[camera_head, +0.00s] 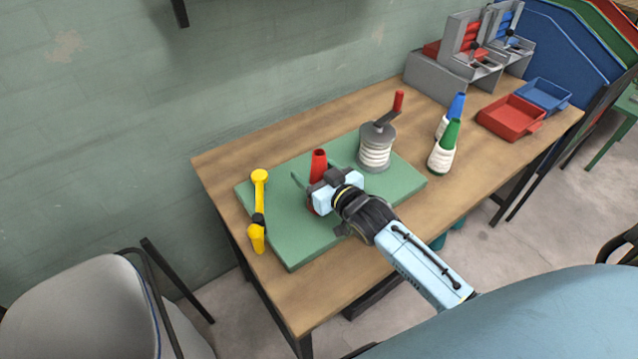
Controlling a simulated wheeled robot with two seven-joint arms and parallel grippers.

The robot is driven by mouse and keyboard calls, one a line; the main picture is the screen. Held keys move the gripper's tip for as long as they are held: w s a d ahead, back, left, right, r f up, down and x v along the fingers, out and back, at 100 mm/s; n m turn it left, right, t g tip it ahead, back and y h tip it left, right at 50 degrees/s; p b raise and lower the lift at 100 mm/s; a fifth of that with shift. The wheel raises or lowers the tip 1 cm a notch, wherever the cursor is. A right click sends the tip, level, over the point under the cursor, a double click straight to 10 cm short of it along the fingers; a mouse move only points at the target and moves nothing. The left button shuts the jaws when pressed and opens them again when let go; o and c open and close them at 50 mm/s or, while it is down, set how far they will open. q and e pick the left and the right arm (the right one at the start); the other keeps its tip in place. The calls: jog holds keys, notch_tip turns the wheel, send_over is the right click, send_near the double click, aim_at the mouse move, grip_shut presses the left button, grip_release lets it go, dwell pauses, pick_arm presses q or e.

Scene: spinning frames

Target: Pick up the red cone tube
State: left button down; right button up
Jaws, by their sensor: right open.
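The red cone tube (318,164) stands on the green mat (290,246). Its narrow top shows above my right gripper, and a bit of red shows below, left of the gripper; the middle is hidden. My right gripper (318,188) is open and sits at the cone tube, overlapping it in the picture. I cannot tell whether the fingers touch it. My left gripper is not in view.
A yellow handled tool (259,205) lies at the mat's left edge. A winder with white thread (375,150) stands behind right. Green (450,135) and blue (456,106) cones, red (511,116) and blue (544,94) trays are farther right. The table front left is clear.

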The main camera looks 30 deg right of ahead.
jog(key=c, duration=1.1)
